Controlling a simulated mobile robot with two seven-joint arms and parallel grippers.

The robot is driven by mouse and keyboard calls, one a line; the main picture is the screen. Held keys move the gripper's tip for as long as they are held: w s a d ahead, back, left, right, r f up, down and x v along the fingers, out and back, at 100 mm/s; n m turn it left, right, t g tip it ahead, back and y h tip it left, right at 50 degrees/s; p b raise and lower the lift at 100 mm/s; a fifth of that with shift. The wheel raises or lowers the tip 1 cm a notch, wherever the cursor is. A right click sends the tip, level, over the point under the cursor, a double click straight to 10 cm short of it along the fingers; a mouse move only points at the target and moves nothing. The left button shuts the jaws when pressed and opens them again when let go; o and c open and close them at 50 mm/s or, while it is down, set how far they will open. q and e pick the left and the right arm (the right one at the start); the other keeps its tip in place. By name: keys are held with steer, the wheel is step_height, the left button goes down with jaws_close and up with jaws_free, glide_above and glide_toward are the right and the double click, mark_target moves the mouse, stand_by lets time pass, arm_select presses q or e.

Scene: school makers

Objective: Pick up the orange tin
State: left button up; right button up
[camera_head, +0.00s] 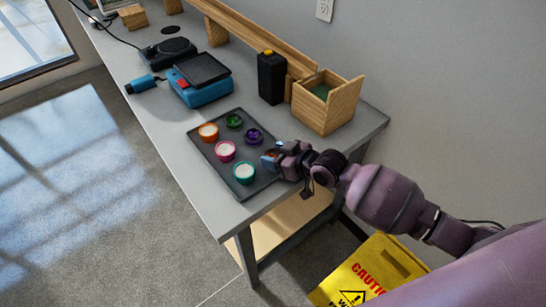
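The orange tin (208,132) stands at the far left corner of a dark tray (217,177) on the grey workbench. It has a pale top and nothing covers it. My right gripper (277,155) is over the tray's right edge, on the opposite side from the orange tin and clearly apart from it. A small blue shape shows at its tip; I cannot tell whether it is a tin or part of the gripper. The finger opening is too small to make out. My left gripper is out of view.
The tray also holds a green tin (234,121), a purple tin (253,136), a pink tin (225,151) and a teal tin (244,173). A yellow caution sign (358,283) is below.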

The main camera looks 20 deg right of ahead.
steer(key=shift+c, duration=1)
